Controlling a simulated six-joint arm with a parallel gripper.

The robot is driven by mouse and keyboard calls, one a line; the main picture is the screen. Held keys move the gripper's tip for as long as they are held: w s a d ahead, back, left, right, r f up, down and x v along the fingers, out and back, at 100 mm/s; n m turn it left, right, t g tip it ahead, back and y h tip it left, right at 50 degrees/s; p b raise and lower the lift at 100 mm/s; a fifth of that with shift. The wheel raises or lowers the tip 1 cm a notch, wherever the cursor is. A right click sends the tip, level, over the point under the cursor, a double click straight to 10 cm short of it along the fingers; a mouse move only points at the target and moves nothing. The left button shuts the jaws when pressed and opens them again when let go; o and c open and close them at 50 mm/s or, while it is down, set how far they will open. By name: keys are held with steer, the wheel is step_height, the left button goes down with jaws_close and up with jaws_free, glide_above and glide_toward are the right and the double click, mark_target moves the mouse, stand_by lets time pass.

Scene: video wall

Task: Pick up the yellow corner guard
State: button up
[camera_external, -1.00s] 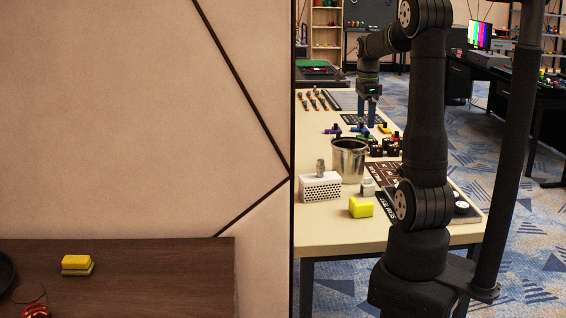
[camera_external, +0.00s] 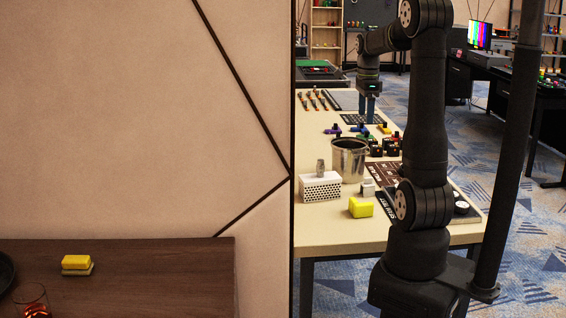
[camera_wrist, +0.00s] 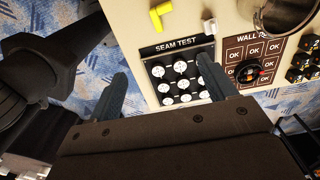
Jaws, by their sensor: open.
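The yellow corner guard (camera_wrist: 160,16) shows as a small L-shaped piece at the top of the wrist view, beyond the SEAM TEST board. It appears to be the yellow block (camera_external: 361,207) near the front edge of the light table in the external view. My gripper (camera_wrist: 163,72) is open and empty, with its two fingers spread over the SEAM TEST board and the table edge. In the external view my gripper (camera_external: 368,110) hangs over the far part of the table, well away from the yellow block.
The SEAM TEST board (camera_wrist: 180,82) holds several round white-topped pieces. A small white block (camera_wrist: 209,26) stands near the corner guard. A metal bucket (camera_external: 349,160) and a perforated white box (camera_external: 320,187) are behind the yellow block. A partition wall (camera_external: 140,120) stands left of the table.

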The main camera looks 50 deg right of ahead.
steer(key=c, duration=0.6)
steer(key=n, duration=0.9)
glide_above(355, 201)
step_height(355, 201, down, 8)
steer(key=f+n, duration=0.3)
steer(key=f, duration=0.3)
steer(key=f+n, duration=0.3)
steer(key=f, duration=0.4)
steer(key=w+f+n, duration=0.1)
steer(key=f+n, duration=0.3)
steer(key=f, duration=0.2)
steer(key=shift+w+f, duration=0.1)
steer(key=shift+f, duration=0.25)
steer(key=shift+s+f, duration=0.25)
steer(key=shift+f, duration=1.1)
steer(key=shift+s+f, duration=0.2)
steer(key=shift+f, duration=1.1)
